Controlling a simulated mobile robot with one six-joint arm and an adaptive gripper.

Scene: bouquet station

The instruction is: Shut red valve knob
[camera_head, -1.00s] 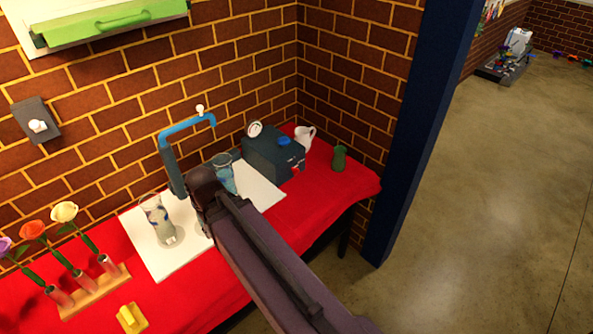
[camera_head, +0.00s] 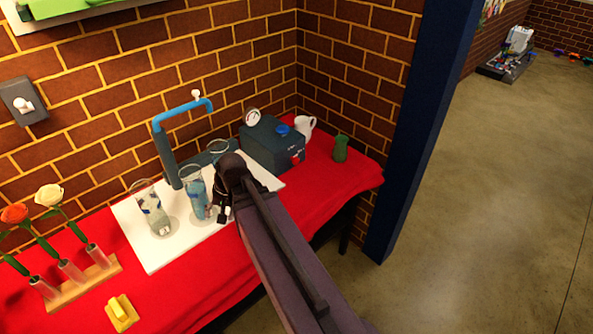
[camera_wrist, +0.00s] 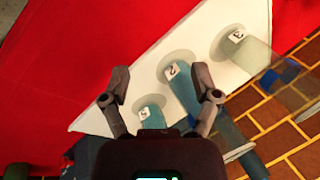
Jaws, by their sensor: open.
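A dark grey box (camera_head: 268,150) stands on the red-covered table at the back right, with a gauge and a blue knob (camera_head: 283,130) on top. A small red part (camera_head: 295,158) shows on its front face; it is too small to tell if it is the red valve knob. My gripper (camera_head: 223,207) is left of the box, over the white board, near the glasses. In the wrist view my gripper (camera_wrist: 159,85) is open and points down, with glasses numbered 2 (camera_wrist: 179,85) and 5 (camera_wrist: 151,112) in or below the space between its fingers.
A blue tap (camera_head: 183,114) with a white knob arches over the white board (camera_head: 152,258). Glass 3 (camera_head: 152,212) stands left of my gripper. A white jug (camera_head: 305,126) and green vase (camera_head: 341,148) stand right of the box. A flower rack (camera_head: 85,287) is at left.

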